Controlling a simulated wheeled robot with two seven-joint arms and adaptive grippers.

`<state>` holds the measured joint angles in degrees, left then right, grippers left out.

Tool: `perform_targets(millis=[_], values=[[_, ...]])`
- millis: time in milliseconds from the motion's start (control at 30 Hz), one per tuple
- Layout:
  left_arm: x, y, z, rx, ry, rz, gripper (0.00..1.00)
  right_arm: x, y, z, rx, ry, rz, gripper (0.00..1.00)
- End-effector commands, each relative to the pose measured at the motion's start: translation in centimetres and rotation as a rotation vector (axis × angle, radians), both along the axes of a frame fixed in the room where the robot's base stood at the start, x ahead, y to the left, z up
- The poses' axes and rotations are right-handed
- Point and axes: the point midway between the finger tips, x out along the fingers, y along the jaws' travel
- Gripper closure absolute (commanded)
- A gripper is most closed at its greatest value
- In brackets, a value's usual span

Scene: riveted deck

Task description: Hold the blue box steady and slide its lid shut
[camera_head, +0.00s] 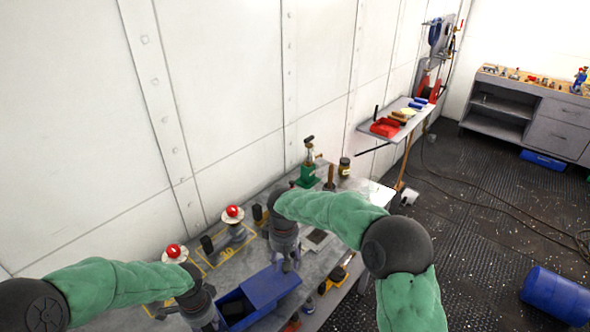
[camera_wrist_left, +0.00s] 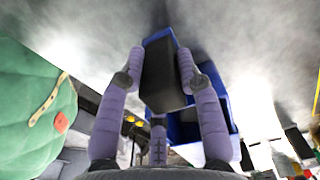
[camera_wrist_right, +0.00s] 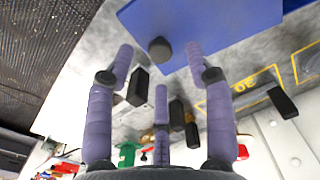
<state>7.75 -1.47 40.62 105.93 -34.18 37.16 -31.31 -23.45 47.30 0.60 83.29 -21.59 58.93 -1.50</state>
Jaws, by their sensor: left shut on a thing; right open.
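The blue box (camera_head: 252,314) stands at the front of the workbench. Its blue lid (camera_head: 271,284) covers the right part, and a dark opening shows on the left. My left gripper (camera_head: 213,318) is at the box's left end; in the left wrist view its fingers are shut on a dark, blue-edged part of the box (camera_wrist_left: 160,72), and exact contact is hard to see. My right gripper (camera_head: 287,262) is open over the lid. In the right wrist view the blue lid (camera_wrist_right: 225,22) carries a dark round knob (camera_wrist_right: 160,49), which appears between the spread fingertips.
Two red-knobbed fixtures (camera_head: 232,213) stand behind, near yellow markings. A green tool (camera_head: 308,172) and a jar (camera_head: 344,166) are at the bench's back. A yellow-and-black tool (camera_head: 336,274) lies right of the box. A riveted wall closes off the back.

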Motion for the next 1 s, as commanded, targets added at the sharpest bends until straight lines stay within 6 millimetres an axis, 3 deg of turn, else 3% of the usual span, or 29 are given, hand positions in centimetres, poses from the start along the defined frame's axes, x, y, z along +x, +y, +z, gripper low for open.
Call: perform_targets(millis=[333, 767, 800, 1000], values=[[-0.1, 0.0, -0.1, 0.000, 0.003, -0.001, 1.00, 0.0, 0.0, -3.6, 0.000, 0.001, 0.000, 0.46], [-0.1, 0.0, -0.1, 0.000, 0.004, -0.001, 1.00, 0.0, 0.0, -4.3, 0.000, 0.000, 0.000, 0.46], [-0.1, 0.0, -0.1, 0.000, 0.004, -0.001, 1.00, 0.0, 0.0, -4.3, 0.000, 0.000, 0.000, 0.49], [-0.1, 0.0, -0.1, 0.000, 0.004, -0.001, 1.00, 0.0, 0.0, -4.3, 0.001, 0.001, 0.000, 1.00]])
